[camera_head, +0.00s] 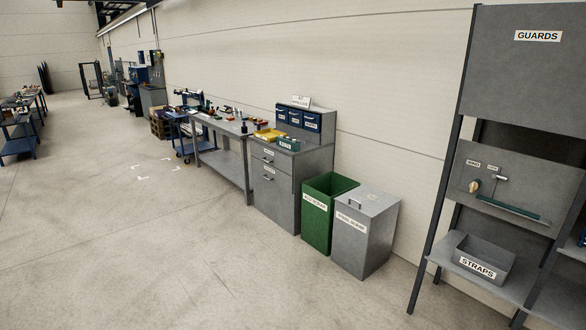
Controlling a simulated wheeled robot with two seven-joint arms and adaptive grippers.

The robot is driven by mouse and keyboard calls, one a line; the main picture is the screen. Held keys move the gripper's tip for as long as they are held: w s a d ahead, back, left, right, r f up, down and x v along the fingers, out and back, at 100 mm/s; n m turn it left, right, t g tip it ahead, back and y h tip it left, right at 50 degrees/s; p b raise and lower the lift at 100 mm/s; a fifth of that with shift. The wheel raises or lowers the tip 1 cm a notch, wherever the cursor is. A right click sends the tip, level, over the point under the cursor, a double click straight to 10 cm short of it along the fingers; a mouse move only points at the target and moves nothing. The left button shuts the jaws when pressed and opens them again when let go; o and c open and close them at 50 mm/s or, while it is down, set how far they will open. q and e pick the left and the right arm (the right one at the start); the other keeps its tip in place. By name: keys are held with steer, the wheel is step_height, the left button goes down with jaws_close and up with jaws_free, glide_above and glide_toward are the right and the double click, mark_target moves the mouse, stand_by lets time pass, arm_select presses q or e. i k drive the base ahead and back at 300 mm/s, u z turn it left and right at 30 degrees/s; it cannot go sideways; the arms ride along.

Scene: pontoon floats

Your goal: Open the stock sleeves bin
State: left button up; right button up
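I cannot tell which bin is the stock sleeves bin. Neither of my grippers is in view.
The grey drawer cabinet (276,196) stands against the wall beside a workbench (222,130). An open green bin (320,222) and a lidded grey bin (362,250) stand right of it. A shelf rack with a STRAPS box (484,257) is nearer. The floor (120,250) in front is clear.

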mark_target(313, 122)
steer(key=z, duration=0.05)
steer(key=i, duration=5)
steer(key=u, duration=0.05)
